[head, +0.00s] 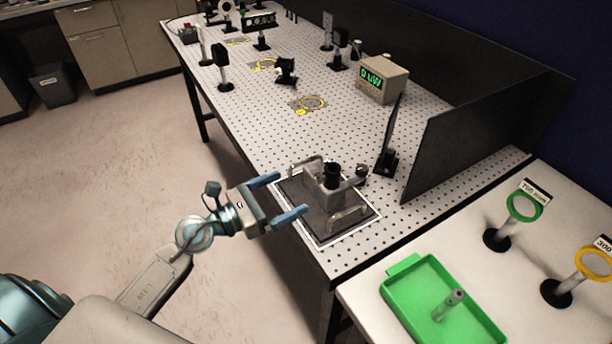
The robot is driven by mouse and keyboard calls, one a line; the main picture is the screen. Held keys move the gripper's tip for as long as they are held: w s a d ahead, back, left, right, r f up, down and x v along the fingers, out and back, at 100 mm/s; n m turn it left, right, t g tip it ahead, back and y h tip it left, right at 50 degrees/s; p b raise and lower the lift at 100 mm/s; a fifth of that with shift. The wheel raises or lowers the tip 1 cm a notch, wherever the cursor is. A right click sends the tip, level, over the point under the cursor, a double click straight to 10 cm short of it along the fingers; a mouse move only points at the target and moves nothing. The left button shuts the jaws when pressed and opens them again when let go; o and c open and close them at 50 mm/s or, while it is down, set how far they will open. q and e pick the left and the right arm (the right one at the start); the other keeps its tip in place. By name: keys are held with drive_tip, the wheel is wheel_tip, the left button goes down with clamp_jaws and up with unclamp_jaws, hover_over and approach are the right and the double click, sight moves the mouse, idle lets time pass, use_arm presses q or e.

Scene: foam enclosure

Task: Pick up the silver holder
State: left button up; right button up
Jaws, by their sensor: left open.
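A silver holder (325,187) with a black round part on top and bar handles on its sides stands on a dark mat (312,224) with a white border, at the near end of the perforated table. My left gripper (284,197) is open, with its two blue fingers apart and pointing right towards the holder. It is at the table's left edge, beside the mat, and nothing shows between its fingers. The gap between fingers and holder is hard to judge from this view. My right gripper is not in view.
A green tray (400,268) with a small grey cylinder (449,304) lies on the white table at right, near a green ring (525,206) and yellow ring (595,261) on stands. Dark panels (468,140) stand behind the holder. A display box (384,80) sits farther back.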

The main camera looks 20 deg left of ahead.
sight(324, 179)
use_arm(q)
drive_tip(key=shift+m, duration=0.5)
drive_tip(key=x, duration=0.1)
drive_tip(key=p+x, duration=0.1)
drive_tip(key=x, duration=0.2)
drive_tip(key=shift+w+d+f+p, duration=0.1)
drive_tip(key=shift+d+f+p, duration=0.15)
drive_tip(key=shift+p, duration=0.1)
drive_tip(key=shift+w+d+f, duration=0.1)
drive_tip(key=shift+w+d, duration=0.15)
drive_tip(key=shift+w, duration=0.2)
drive_tip(key=shift+w+d+p, duration=0.3)
drive_tip(key=shift+p, duration=0.1)
drive_tip(key=p+x, duration=0.1)
drive_tip(key=x, duration=0.2)
drive_tip(key=shift+w+d+p, duration=0.1)
drive_tip(key=shift+d+p, duration=0.05)
drive_tip(key=shift+p, duration=0.2)
drive_tip(key=shift+w+d+f, duration=0.1)
drive_tip(key=shift+w+d, duration=0.3)
drive_tip(key=shift+w, duration=0.05)
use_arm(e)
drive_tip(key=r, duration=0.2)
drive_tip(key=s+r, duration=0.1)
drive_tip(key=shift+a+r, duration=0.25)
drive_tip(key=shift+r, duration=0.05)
